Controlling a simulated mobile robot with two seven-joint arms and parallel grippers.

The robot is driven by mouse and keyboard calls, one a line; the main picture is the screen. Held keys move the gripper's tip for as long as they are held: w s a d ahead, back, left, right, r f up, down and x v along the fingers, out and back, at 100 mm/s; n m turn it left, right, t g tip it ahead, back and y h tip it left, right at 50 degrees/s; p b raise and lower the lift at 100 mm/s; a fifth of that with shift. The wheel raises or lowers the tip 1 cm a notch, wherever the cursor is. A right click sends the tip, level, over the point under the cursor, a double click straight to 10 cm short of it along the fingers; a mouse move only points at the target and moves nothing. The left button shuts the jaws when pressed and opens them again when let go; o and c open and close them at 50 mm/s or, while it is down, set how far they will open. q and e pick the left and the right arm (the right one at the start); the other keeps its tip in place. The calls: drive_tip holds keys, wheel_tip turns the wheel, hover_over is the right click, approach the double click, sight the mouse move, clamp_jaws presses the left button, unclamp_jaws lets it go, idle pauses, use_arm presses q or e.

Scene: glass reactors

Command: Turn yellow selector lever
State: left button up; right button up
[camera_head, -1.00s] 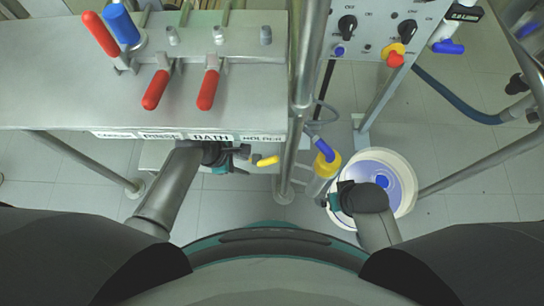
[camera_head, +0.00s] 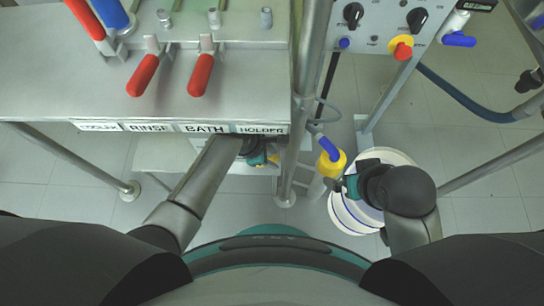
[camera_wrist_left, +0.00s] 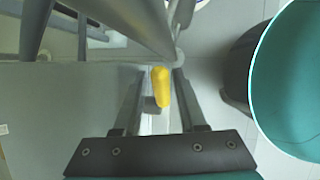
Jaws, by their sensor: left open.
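The yellow selector lever (camera_wrist_left: 160,88) shows in the wrist view, pointing away from the gripper's base. My left gripper (camera_wrist_left: 159,78) is open, with one finger on each side of the lever and visible gaps between. In the head view, my left gripper (camera_head: 257,157) is under the bench edge below the HOLDER label, and only a small yellow bit of the lever (camera_head: 274,159) shows beside it. My right gripper (camera_head: 343,188) is by a yellow-collared cylinder (camera_head: 331,164) with a blue handle; its fingers are too unclear to tell their state.
The steel bench (camera_head: 50,85) carries red-handled levers (camera_head: 143,75) and overhangs my left gripper. A vertical metal post (camera_head: 309,70) stands right of it. A white bucket (camera_head: 352,222) is under my right arm. A control panel (camera_head: 380,22) with black knobs is at the top right.

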idle(0.3)
use_arm(q)
drive_tip(key=shift+f, duration=0.1)
clamp_jaws()
idle(1.2)
